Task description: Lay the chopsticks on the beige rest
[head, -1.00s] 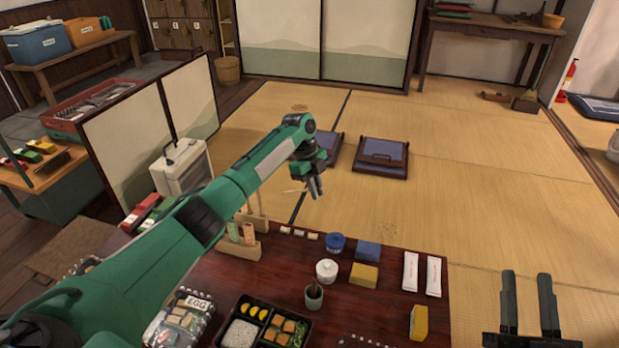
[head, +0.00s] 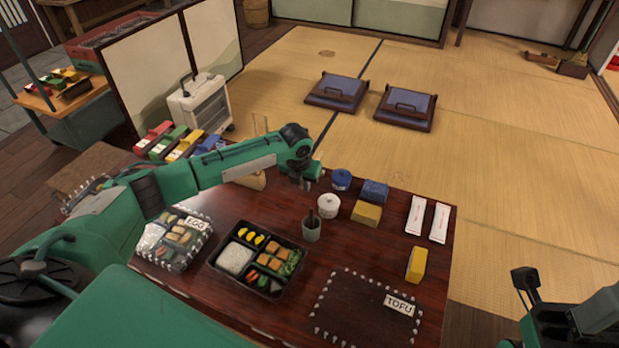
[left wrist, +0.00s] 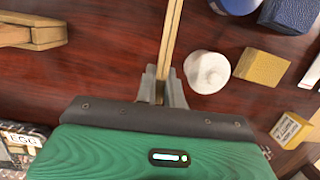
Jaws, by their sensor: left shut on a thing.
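My left gripper (head: 303,184) hangs over the far left part of the dark table. It is shut on the chopsticks (left wrist: 172,35), which show in the left wrist view as a pale, slim pair running up from between the fingers. In the head view I cannot make out the chopsticks against the arm.
A wooden stand (left wrist: 30,33) is to the left. A bento box (head: 222,272) and an egg pack (head: 174,243) lie in front.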

